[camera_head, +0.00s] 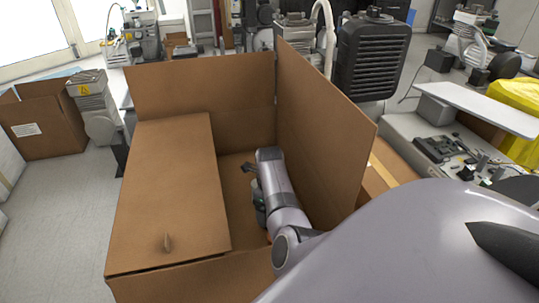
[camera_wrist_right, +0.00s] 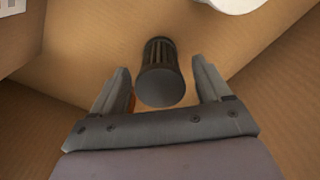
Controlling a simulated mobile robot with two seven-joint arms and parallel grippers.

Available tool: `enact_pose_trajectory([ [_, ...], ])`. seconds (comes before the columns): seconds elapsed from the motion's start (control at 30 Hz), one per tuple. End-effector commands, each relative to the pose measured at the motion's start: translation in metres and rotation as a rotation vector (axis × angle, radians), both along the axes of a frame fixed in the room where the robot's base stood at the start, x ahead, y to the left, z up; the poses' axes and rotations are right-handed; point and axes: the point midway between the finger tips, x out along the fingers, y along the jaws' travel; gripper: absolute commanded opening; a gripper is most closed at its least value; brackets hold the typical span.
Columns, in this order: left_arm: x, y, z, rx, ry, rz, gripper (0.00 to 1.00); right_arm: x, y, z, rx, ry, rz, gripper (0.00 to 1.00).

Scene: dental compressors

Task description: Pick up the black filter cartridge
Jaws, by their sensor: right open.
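The black filter cartridge (camera_wrist_right: 160,72) is a dark ribbed cylinder with a smooth grey end, inside a cardboard box. My right gripper (camera_wrist_right: 161,80) is open, with one finger on each side of the cartridge and visible gaps between. In the head view my right arm reaches down into the open cardboard box (camera_head: 198,88); the cartridge cannot be made out clearly there, being largely hidden by the arm. My left gripper is not in view.
The box has a raised flap (camera_head: 325,130) on the right and a folded-in flap (camera_head: 165,190) on the left. In the wrist view a white round-edged object (camera_wrist_right: 235,4) lies at the top. A bit of orange (camera_wrist_right: 131,103) shows behind the left finger.

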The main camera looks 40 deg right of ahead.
Motion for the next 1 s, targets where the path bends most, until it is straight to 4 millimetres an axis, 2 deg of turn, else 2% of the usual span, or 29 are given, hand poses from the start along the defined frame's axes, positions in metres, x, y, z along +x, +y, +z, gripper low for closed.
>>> enact_pose_trajectory([
  [0.03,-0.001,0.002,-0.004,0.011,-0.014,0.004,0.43,0.000,0.000,-0.010,0.000,0.002,0.001,0.77],
  [0.07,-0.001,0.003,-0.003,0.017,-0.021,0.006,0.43,0.000,0.000,-0.012,0.001,0.001,0.001,0.77],
  [0.3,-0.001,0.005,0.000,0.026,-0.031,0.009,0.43,0.000,0.000,-0.011,0.000,0.000,0.000,0.77],
  [0.33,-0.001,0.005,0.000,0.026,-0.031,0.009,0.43,0.000,0.000,-0.011,0.000,0.000,0.000,0.74],
  [0.5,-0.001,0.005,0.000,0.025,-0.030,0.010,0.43,0.000,0.000,-0.011,0.000,0.000,0.000,0.19],
  [0.8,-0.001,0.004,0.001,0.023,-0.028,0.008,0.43,0.000,0.000,-0.008,-0.001,-0.001,0.000,0.19],
  [0.87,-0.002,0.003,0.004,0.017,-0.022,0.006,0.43,0.000,0.000,-0.003,-0.001,-0.001,0.000,0.19],
  [1.0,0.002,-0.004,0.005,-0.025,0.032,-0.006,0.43,0.001,0.000,0.019,-0.001,-0.003,-0.001,0.19],
])
